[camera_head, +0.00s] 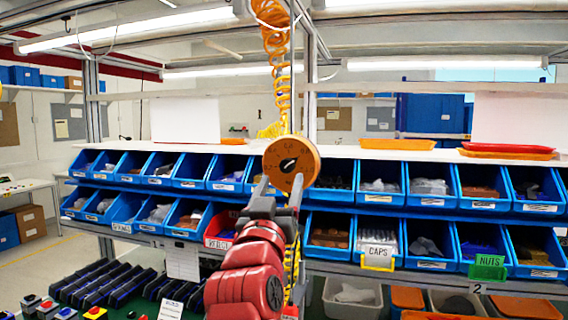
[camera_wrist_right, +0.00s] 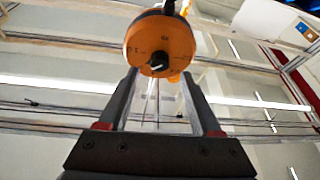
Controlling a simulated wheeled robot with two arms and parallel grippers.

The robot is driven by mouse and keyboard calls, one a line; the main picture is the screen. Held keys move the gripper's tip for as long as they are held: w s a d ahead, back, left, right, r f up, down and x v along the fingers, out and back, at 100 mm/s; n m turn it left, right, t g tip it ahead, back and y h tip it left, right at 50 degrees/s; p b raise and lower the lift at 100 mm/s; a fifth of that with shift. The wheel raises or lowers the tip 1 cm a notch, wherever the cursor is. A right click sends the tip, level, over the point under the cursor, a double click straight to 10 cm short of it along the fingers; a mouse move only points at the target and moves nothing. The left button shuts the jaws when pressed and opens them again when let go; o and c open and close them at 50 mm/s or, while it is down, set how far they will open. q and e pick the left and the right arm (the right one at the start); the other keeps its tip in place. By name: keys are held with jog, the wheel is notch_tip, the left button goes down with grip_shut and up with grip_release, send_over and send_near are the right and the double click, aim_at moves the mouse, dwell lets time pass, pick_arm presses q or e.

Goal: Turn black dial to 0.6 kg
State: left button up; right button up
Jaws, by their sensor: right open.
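The dial unit is a round orange-brown disc (camera_head: 302,152) with marks around its face, in front of the shelf in the head view. A black dial (camera_head: 288,165) sits at its centre. In the right wrist view the orange disc (camera_wrist_right: 160,46) is ahead, with the black dial (camera_wrist_right: 158,62) facing me. My right gripper (camera_head: 280,184) is open and empty, with its fingertips just below and in front of the disc. In the wrist view its two fingers (camera_wrist_right: 160,76) lie either side of the dial, apart from it. The scale reading is too small to tell. My left gripper is not in view.
Two rows of blue bins (camera_head: 380,184) with small parts fill the shelf behind. A yellow coiled hose (camera_head: 277,60) hangs above the disc. Orange trays (camera_head: 397,144) lie on the shelf top. Black racks (camera_head: 105,283) and buttons stand at lower left.

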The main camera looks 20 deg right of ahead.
aim_at(286, 168)
jog(key=shift+p+x, duration=0.45)
jog(key=shift+x, duration=1.65)
grip_shut()
